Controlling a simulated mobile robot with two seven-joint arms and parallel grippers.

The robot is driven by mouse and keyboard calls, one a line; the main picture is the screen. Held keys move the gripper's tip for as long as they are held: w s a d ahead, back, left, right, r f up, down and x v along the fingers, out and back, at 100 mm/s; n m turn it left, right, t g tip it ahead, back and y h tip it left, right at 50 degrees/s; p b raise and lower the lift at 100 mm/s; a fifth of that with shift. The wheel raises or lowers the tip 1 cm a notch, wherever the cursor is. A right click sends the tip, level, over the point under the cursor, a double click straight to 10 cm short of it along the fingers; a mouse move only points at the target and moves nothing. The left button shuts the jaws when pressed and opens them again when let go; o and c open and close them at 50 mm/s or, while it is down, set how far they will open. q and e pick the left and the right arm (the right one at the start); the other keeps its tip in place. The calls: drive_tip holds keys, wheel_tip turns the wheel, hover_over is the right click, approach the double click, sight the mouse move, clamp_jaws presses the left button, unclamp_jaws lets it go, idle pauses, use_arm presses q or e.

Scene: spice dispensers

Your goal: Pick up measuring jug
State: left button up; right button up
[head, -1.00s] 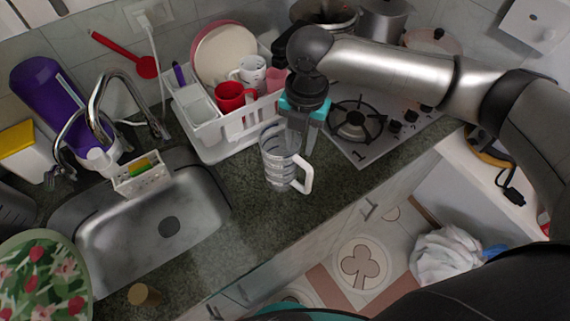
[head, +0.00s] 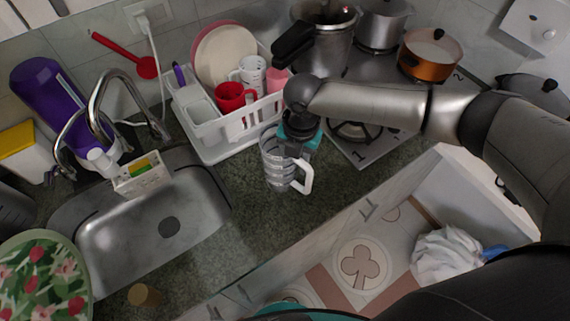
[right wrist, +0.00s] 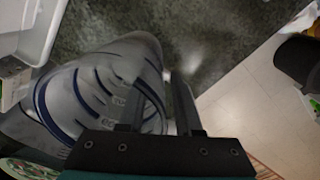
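The measuring jug (head: 276,164) is clear with dark markings and a white handle (head: 303,178). It stands upright on the counter between the sink and the stove. My right gripper (head: 293,147) is at the jug's upper right side, above the handle, pointing down. In the right wrist view the jug (right wrist: 95,90) fills the left side, and the fingers of my right gripper (right wrist: 157,88) are apart at its edge, with the handle blurred near the tips. I see no clear grip on it. My left gripper is not in view.
A white dish rack (head: 235,128) with plates and mugs stands just behind the jug. The stove (head: 365,150) with pots is to the right, and the sink (head: 150,225) to the left. The counter (head: 250,220) in front of the jug is clear.

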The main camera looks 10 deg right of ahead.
clamp_jaws()
idle(1.2)
